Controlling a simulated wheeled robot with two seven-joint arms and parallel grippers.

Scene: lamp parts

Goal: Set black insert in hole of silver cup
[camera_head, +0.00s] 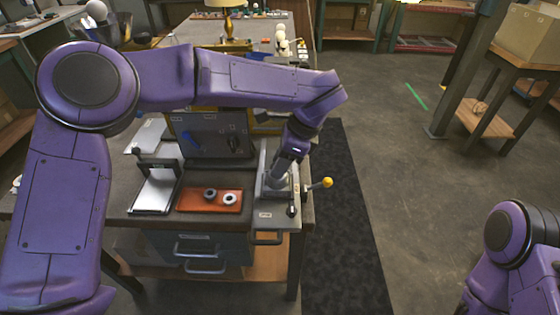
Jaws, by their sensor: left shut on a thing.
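On the orange mat (188,206) on the workbench lie two small round parts. One is a dark ring-like part (210,194), which looks like the black insert. Beside it, to the right, is a pale silver ring-like part (230,199) with a dark centre, which looks like the silver cup. My left gripper (279,184) points down at the grey fixture, right of the mat and apart from both parts. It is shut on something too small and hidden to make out. My right arm shows at the lower right; its gripper is out of view.
The grey fixture (262,190) has a lever with a yellow knob (327,182) jutting right past the bench edge. A silver plate with a clamp stand (155,192) is left of the mat. A grey panel box (215,135) stands behind.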

